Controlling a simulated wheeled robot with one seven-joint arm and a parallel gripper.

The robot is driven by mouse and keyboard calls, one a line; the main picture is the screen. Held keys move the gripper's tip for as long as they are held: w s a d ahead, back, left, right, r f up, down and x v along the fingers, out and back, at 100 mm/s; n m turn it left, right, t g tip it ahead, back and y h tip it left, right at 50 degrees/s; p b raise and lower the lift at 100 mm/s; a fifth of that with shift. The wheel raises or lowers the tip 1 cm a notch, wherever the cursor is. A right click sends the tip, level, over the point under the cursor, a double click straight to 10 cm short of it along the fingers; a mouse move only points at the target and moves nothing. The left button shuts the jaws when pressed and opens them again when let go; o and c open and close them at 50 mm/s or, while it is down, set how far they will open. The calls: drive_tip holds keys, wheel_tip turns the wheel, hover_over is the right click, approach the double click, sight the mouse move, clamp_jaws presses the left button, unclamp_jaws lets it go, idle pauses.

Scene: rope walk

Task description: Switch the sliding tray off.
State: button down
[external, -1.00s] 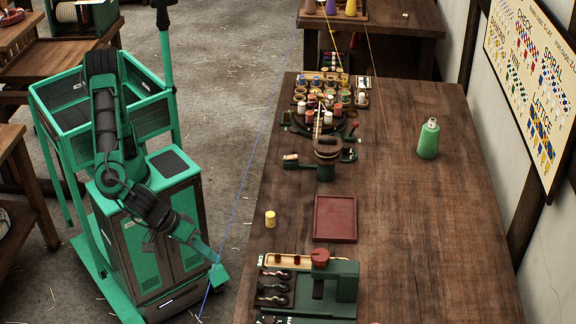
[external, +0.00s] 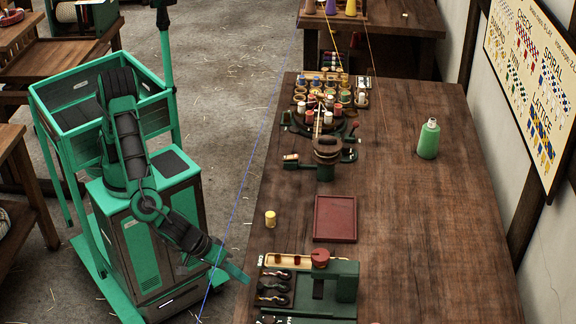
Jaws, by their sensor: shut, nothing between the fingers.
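My gripper (external: 238,273) is shut and empty. It hangs at the left of the long workbench, near the bench's left edge and apart from the things on it. A green bench device (external: 345,282) with a red round knob (external: 320,257) stands at the near end of the bench, to the right of my gripper. A pale wooden strip (external: 285,261) and dark slots with twisted strands lie at its left side. A flat dark red tray (external: 335,218) lies behind it. I cannot tell which part is the sliding tray's switch or how it is set.
A small yellow cylinder (external: 270,219) stands near the bench's left edge. A green rope-making device (external: 326,155) and racks of coloured spools (external: 330,100) stand farther back. A green bottle (external: 428,139) stands at the right. The bench's right half is mostly clear.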

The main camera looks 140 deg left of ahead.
sight(284, 290)
drive_tip(key=shift+w+a, duration=0.2)
drive_tip(key=shift+w, duration=0.35)
drive_tip(key=shift+w+a, duration=0.15)
drive_tip(key=shift+w, duration=0.4)
drive_tip(key=shift+w+a, duration=0.1)
drive_tip(key=w+a, duration=0.6)
drive_tip(key=shift+w+a, duration=0.35)
drive_tip(key=shift+w+a+r, duration=0.1)
drive_tip(key=shift+w+a, duration=0.05)
drive_tip(key=shift+a, duration=0.05)
